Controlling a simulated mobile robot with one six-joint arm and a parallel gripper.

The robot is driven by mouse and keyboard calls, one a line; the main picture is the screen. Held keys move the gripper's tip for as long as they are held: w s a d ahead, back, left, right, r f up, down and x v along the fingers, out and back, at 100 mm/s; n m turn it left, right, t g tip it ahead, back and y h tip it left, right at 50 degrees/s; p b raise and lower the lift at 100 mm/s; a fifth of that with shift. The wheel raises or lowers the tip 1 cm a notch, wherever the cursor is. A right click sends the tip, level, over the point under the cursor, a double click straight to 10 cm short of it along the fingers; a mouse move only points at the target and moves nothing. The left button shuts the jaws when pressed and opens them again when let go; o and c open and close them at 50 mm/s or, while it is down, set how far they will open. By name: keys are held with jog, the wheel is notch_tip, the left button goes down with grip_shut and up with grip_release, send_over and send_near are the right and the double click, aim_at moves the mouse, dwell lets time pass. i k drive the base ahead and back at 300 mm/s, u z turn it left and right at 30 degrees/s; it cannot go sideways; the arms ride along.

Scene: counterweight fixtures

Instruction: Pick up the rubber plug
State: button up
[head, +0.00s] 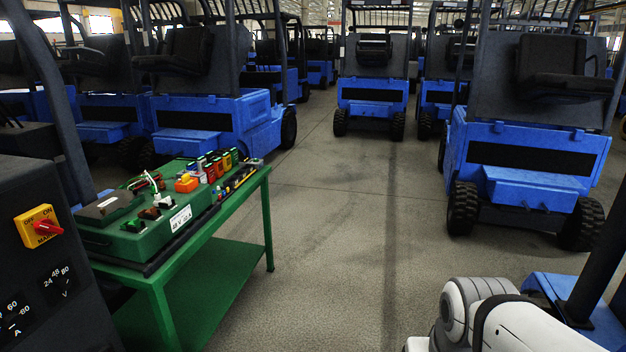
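I cannot pick out a rubber plug for certain in the head view; the items on the green table (262,178) are small and crowded. An orange block-like piece (187,183) sits near the middle of the tabletop. Small dark and coloured parts lie around it, and any of them could hide the plug. My white arm (520,328) shows at the bottom right, well apart from the table. My gripper is outside the picture.
A green box with a white label (181,218) takes up the table's near part. A dark cabinet with a red switch (46,227) stands at the left. Several blue forklifts (520,165) line both sides. The grey floor (340,230) between is clear.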

aim_at(185, 179)
jog(key=u, duration=0.3)
jog(key=i, duration=1.65)
jog(key=u, duration=0.8)
jog(key=i, duration=1.9)
jog(key=u, duration=0.45)
